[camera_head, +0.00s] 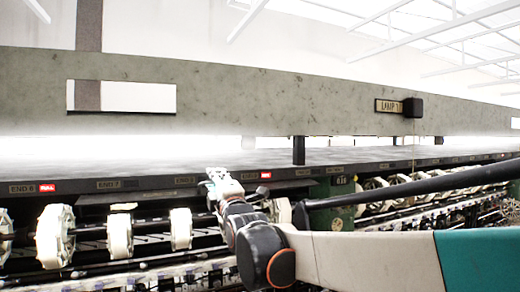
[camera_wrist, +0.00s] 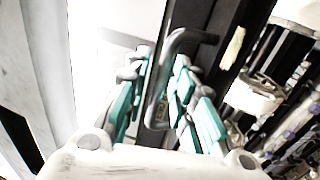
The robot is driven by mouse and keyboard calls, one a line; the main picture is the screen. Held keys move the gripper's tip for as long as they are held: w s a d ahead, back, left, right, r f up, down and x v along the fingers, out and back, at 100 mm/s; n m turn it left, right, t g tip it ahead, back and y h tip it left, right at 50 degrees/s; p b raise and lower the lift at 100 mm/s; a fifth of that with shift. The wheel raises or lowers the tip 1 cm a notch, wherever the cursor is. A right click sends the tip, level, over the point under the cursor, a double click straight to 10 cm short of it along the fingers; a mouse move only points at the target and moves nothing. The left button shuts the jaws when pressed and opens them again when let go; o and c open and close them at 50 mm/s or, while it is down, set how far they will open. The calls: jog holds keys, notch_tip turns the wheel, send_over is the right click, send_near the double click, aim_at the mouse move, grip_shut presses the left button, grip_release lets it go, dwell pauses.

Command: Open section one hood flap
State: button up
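A grey bent bar handle (camera_wrist: 172,58) stands out from a dark panel (camera_wrist: 195,20) in the wrist view; whether this panel is the section one hood flap, I cannot tell. My gripper (camera_wrist: 157,70) has its teal-padded fingers spread on either side of the handle, with gaps showing. I cannot tell whether either finger touches it. In the head view my gripper (camera_head: 220,183) is at the front edge of the long dark deck (camera_head: 380,154), just below its label strip. My arm hides part of the machine there, and the handle is not clear in that view.
A long grey-green beam (camera_head: 250,95) with a lamp sign (camera_head: 388,106) runs above the deck on a dark post (camera_head: 298,150). White reels (camera_head: 120,236) line the machine below the edge, close to my gripper. A green bracket (camera_head: 332,203) stands right of my wrist.

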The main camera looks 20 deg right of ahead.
jog(key=shift+s+d, duration=0.3)
jog(key=shift+s, duration=0.5)
jog(key=p+v, duration=0.1)
jog(key=v, duration=1.2)
jog(key=shift+s+a+f, duration=0.15)
jog(key=shift+s+f, duration=0.05)
jog(key=shift+s, duration=0.15)
